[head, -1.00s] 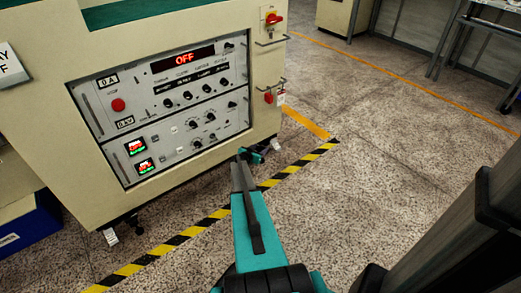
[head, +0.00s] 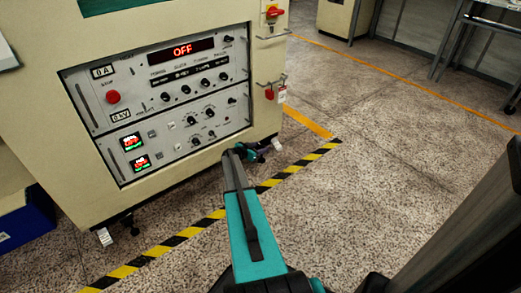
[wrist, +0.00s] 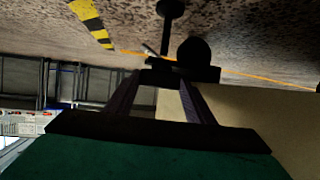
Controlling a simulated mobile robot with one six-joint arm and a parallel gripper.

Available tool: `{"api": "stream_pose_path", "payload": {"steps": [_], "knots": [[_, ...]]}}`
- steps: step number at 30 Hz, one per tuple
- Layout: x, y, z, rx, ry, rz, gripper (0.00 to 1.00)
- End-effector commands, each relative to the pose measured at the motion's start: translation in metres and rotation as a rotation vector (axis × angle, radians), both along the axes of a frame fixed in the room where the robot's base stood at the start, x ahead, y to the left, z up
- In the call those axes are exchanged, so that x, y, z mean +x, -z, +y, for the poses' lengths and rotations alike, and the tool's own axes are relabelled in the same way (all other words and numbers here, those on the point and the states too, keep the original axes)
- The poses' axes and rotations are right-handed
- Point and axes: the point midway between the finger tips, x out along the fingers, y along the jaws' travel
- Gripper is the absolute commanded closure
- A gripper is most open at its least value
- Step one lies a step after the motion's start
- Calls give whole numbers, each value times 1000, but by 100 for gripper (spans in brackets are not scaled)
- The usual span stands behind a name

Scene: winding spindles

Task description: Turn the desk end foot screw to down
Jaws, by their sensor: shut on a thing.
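The foot screw at the cabinet's right lower corner shows in the wrist view as a dark stem with a round pad (wrist: 165,30). In the head view the foot's lower part, with a white tag (head: 277,145), shows just past my gripper (head: 246,152). My gripper also shows in the wrist view (wrist: 165,76), its two fingers converging on the dark upper part of the screw. It is shut on the screw; the exact contact is in shadow. The screw's turn position is not readable.
The beige cabinet with its control panel (head: 160,100) stands right above my gripper. A dark caster (wrist: 195,55) is close beside the screw. Another foot with a white tag (head: 104,237) is at the left.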

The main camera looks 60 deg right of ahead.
Motion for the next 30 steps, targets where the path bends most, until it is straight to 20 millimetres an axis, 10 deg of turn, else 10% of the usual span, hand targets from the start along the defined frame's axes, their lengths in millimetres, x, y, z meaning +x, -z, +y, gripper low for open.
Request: {"api": "stream_pose_path", "payload": {"steps": [11,12,15,30], "knots": [[-6,-1,0,-1,16,3,74],[-6,-1,0,-1,15,3,47],[-5,-1,0,-1,13,3,33],[3,1,3,1,-2,0,33]]}}
